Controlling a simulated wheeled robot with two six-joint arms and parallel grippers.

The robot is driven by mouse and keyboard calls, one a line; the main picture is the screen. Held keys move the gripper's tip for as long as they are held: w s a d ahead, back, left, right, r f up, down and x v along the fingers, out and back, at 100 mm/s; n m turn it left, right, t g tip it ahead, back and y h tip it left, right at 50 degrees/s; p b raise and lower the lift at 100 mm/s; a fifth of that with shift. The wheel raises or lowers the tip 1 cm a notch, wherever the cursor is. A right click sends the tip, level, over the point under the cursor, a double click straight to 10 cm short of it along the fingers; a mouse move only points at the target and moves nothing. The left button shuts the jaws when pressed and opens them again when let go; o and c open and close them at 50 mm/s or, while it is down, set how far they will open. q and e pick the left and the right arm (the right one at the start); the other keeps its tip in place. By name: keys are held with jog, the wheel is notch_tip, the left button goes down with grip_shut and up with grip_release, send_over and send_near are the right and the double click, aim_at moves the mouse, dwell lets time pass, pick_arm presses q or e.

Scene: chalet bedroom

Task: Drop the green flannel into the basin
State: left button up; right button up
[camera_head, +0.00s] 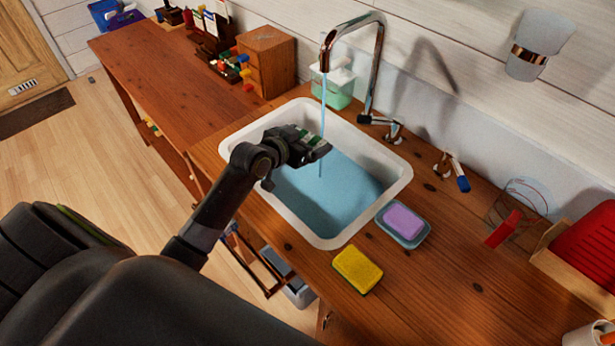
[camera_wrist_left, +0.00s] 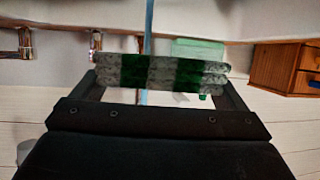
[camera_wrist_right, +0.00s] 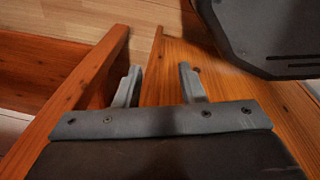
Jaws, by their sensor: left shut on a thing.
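The green flannel (camera_head: 312,143) is a folded cloth with green and pale grey stripes. My left gripper (camera_head: 319,146) is shut on it and holds it over the white basin (camera_head: 404,171). The flannel also shows in the left wrist view (camera_wrist_left: 160,72), spanning between the fingers. The basin holds blue water (camera_head: 335,190), and the flannel is above the water, close to the running stream. My right gripper (camera_wrist_right: 158,84) is open and empty over wooden furniture in the right wrist view. It does not show in the head view.
A chrome tap (camera_head: 378,60) runs water into the basin. A soap dish (camera_head: 411,240) with purple soap and a yellow sponge (camera_head: 357,269) lie on the counter near the basin. A green soap bottle (camera_head: 340,88) and a wooden box (camera_head: 268,60) stand behind.

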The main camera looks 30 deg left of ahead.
pick_arm(q)
jog(key=o, duration=0.6)
jog(key=v, duration=1.7)
jog(key=shift+s+r, duration=0.1)
jog(key=shift+r, duration=0.15)
